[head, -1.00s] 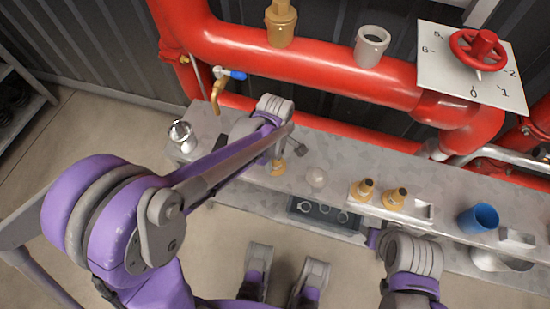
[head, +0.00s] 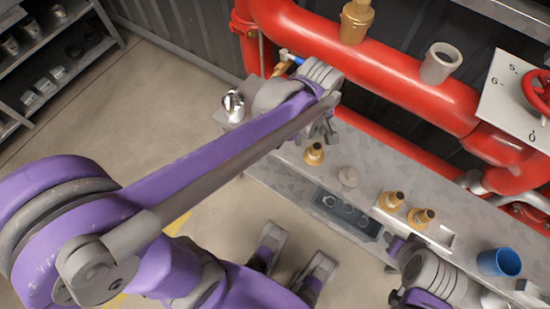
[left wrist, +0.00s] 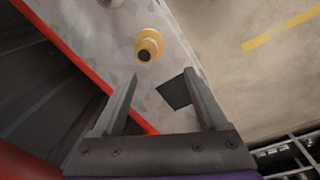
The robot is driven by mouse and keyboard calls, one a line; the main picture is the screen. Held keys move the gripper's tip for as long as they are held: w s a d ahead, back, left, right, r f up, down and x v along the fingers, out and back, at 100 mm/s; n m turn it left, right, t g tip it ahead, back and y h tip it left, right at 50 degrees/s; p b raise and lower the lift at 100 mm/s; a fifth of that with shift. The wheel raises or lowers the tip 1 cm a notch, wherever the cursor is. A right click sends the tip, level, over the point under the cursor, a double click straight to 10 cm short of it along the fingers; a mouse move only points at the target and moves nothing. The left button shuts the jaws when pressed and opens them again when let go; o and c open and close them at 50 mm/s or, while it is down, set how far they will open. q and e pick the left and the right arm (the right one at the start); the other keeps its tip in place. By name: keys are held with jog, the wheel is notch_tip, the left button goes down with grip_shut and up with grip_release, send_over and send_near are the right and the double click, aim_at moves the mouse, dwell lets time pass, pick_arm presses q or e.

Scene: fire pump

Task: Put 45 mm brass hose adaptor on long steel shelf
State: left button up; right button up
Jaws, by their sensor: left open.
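A lone brass adaptor (head: 314,154) stands upright on the long grey steel shelf (head: 285,200) below the red pipes. It also shows in the left wrist view (left wrist: 149,45). Two similar brass adaptors (head: 391,201) (head: 421,217) stand further right. No size marking is readable. My left gripper (head: 328,130) is open and empty above the shelf, close to the lone adaptor. In the left wrist view that adaptor is beyond the open fingertips (left wrist: 160,75), not between them. My right wrist is at the lower right; its fingers cannot be seen.
A shiny metal cup (head: 233,104) stands at the shelf's left end. A pale round piece (head: 349,177) and a blue cup (head: 499,262) are further right. A dark tray (head: 346,211) lies at the front. The red pipe (head: 400,75) runs behind. Storage racks (head: 50,60) stand far left.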

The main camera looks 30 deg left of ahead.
pick_arm(q)
jog(key=s+a+f+m+t, duration=0.2)
jog(key=s+a+m+t, duration=0.1)
jog(key=s+m, duration=0.8)
jog(key=shift+s+a+f+m+t, duration=0.15)
jog(key=shift+s+a+m+t, duration=0.2)
jog(key=shift+s+a, duration=0.6)
jog(key=shift+s+d, duration=0.1)
